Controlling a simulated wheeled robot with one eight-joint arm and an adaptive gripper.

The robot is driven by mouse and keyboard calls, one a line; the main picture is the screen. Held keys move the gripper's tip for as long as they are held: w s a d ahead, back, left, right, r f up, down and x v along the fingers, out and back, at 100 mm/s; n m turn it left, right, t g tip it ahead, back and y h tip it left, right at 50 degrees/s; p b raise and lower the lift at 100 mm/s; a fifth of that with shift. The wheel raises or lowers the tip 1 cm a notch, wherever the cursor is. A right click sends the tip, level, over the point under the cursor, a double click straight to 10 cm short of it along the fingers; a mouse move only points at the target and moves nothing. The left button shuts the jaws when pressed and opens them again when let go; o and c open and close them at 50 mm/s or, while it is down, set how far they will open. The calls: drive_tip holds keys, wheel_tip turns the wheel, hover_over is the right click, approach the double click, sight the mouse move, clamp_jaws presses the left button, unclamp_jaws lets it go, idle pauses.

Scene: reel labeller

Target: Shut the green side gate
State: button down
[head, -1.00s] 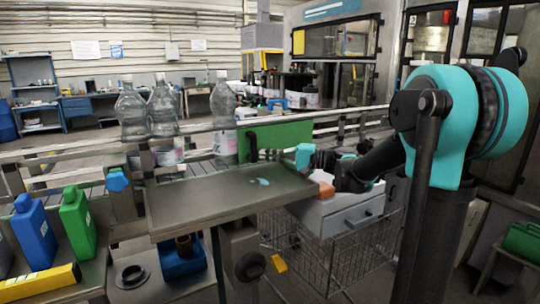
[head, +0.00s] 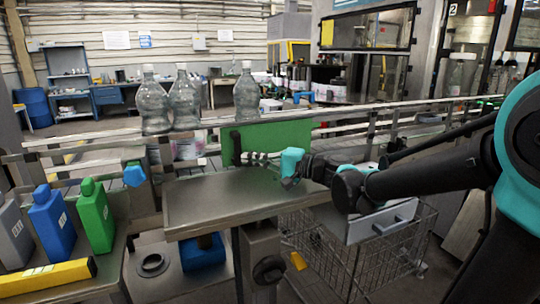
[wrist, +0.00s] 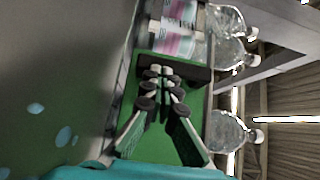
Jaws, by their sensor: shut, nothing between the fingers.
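The green side gate (head: 280,138) is an upright flat panel at the conveyor's near side, behind the metal table. A black upright handle (head: 236,148) stands at its left end. My gripper (head: 250,158) reaches in from the right, low in front of the panel, with its fingers shut and empty. In the wrist view the fingertips (wrist: 160,76) lie against or just before the black handle (wrist: 190,70), and the green gate (wrist: 188,148) shows behind the fingers. I cannot tell whether they touch the handle. Part of the gate's lower edge is hidden by my gripper.
Clear bottles (head: 153,105) stand on the conveyor behind, one (head: 247,95) behind the gate's left part. The metal table (head: 215,200) in front is bare. Green (head: 95,215) and blue (head: 52,222) jugs stand at left. A wire cart (head: 330,250) is below right.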

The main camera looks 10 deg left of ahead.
drive_tip(key=shift+s+a, duration=0.6)
drive_tip(key=shift+a, duration=0.3)
drive_tip(key=shift+s+a, duration=0.55)
drive_tip(key=shift+a, duration=0.35)
